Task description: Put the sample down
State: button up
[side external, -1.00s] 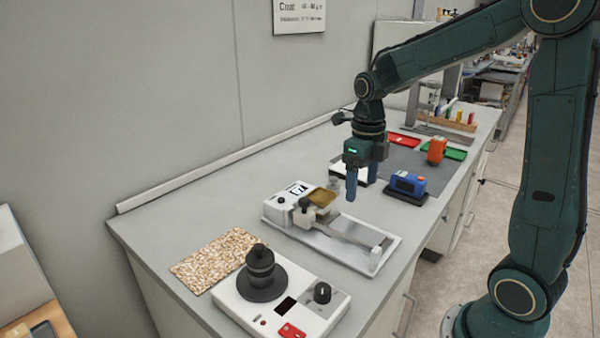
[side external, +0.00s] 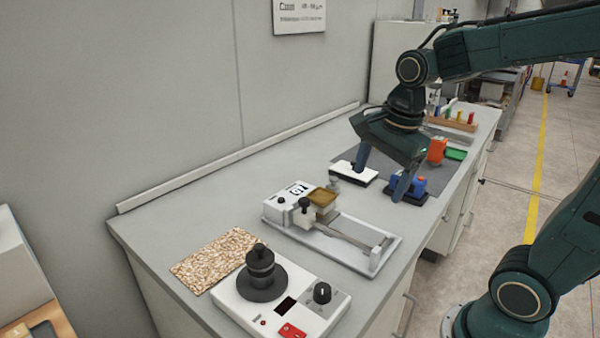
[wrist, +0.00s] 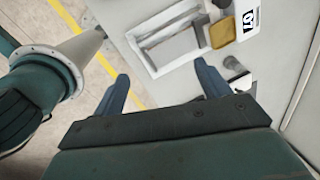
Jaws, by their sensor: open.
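My gripper (side external: 379,182) is open, its fingers spread wide with nothing between them. It is tilted above the bench, between a white slab with a black edge (side external: 354,172) and a blue device on a black base (side external: 418,185). The right finger covers part of the blue device. I cannot tell which thing is the sample. The roller coater (side external: 330,228) lies in front, with a tan pad (side external: 322,197) at its back end. In the wrist view the open fingers (wrist: 161,75) show, with the coater tray (wrist: 150,46) and tan pad (wrist: 222,33) beyond them.
A hotplate-like device with a black knob (side external: 262,262) and a speckled mat (side external: 214,258) are at the near end of the bench. An orange device (side external: 437,150), a green tray (side external: 457,154) and a rack of coloured bottles (side external: 455,123) stand farther back. The wall borders the left side.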

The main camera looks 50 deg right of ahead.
jog(key=s+a+r+n+t, duration=0.1)
jog(key=s+n, duration=0.3)
jog(key=n, duration=0.6)
jog(key=s+a+n+t, duration=0.2)
jog(key=s+n, duration=0.3)
jog(key=n, duration=0.5)
jog(key=shift+a+r, duration=0.4)
jog(key=shift+a, duration=0.35)
